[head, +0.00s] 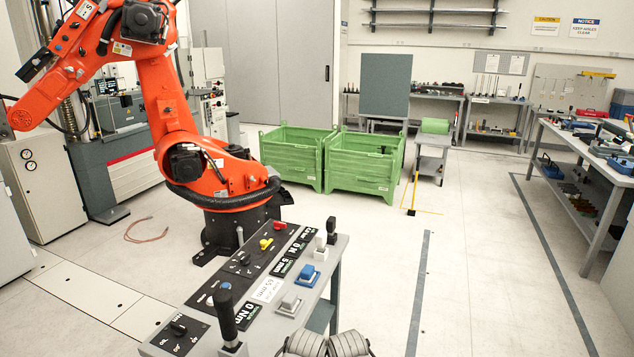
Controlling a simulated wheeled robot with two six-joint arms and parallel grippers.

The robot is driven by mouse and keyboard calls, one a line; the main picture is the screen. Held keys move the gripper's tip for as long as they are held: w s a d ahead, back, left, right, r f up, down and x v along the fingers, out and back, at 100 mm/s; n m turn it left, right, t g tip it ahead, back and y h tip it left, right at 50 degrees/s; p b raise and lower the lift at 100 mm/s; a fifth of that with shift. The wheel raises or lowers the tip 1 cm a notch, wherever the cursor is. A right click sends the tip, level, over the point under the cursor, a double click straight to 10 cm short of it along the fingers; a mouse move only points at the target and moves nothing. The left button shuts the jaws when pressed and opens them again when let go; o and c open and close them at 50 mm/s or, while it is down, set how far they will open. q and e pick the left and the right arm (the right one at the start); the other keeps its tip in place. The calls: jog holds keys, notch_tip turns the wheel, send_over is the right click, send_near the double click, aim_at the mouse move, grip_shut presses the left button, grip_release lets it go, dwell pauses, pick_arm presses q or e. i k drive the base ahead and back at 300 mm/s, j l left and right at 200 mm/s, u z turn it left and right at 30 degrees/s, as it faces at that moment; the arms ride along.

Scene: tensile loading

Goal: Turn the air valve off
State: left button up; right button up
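A sloped control panel (215,283) stands at the bottom centre of the head view. It carries a red handle (280,225), a yellow handle (266,243) and several black knobs, one of them a black knob (179,328) at the near left end. The small lettering is too small to read, so I cannot tell which control is the air valve. Neither of my grippers can be made out. Two grey ribbed rounded shapes (348,344) are cut off by the bottom edge; I cannot tell what they are.
A black upright lever (226,318), a blue block (308,273) and a grey block (290,303) stand on the panel's right side. A large orange robot arm (165,110) stands behind it. Green crates (365,165) are farther back. The floor right of the panel is clear.

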aim_at(279, 225)
jog(key=i+u, duration=0.35)
jog(key=i+l, duration=0.1)
jog(key=l, duration=0.25)
jog(key=i+l, duration=0.1)
jog(key=l, duration=0.25)
jog(key=i+l, duration=0.1)
jog(key=l, duration=0.3)
jog(key=i+l, duration=0.1)
jog(key=l, duration=0.25)
jog(key=i+l, duration=0.6)
jog(key=i+j, duration=0.6)
jog(key=i+l, duration=0.35)
jog(key=i, duration=0.15)
